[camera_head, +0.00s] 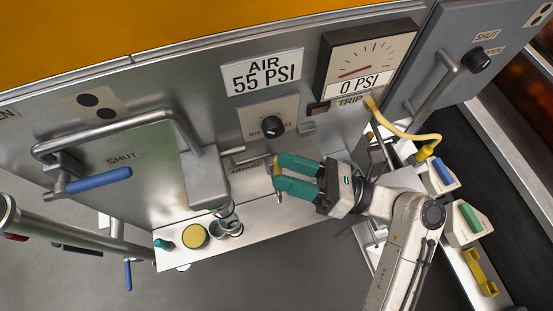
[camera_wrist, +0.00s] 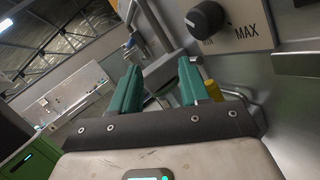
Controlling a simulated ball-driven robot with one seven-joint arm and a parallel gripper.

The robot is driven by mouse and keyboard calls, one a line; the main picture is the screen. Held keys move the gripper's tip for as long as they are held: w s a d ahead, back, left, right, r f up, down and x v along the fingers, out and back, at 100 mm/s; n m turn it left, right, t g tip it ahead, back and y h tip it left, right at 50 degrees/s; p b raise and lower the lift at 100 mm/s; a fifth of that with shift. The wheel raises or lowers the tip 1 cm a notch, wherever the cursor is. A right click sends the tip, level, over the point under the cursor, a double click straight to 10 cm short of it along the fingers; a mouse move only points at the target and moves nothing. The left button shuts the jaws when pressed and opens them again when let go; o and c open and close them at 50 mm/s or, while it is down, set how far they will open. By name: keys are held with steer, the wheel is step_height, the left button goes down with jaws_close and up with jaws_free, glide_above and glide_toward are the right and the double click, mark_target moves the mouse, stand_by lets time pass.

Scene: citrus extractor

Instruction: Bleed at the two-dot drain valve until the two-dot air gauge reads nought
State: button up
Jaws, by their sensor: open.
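The two-dot plate (camera_head: 95,102) is on the grey panel at the left. The air display (camera_head: 262,72) to its right reads 55 PSI. A DRAIN label (camera_head: 245,168) sits low on the panel; the valve there is mostly hidden by my gripper. A small yellow part (camera_head: 276,163) shows at my fingertips in the head view; a yellow part (camera_wrist: 212,90) also shows beside the right finger in the wrist view. I cannot tell whether it is the valve's handle. My gripper (camera_head: 279,175) is open, its green fingers in front of the panel near the DRAIN label.
A MIN/MAX knob (camera_head: 272,126) is just above my gripper. A dial gauge (camera_head: 368,55) with a 0 PSI plate and TRIP label is upper right. A barred door handle (camera_head: 110,130) with a blue lever (camera_head: 98,181) is left. A shelf (camera_head: 185,247) holds small cups below.

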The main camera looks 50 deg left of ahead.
steer(key=s+d+r+p, duration=0.1)
steer(key=s+d+r, duration=0.2)
steer(key=s, duration=0.3)
steer(key=shift+s+d, duration=0.3)
steer(key=shift+s, duration=0.05)
steer(key=shift+c, duration=0.3)
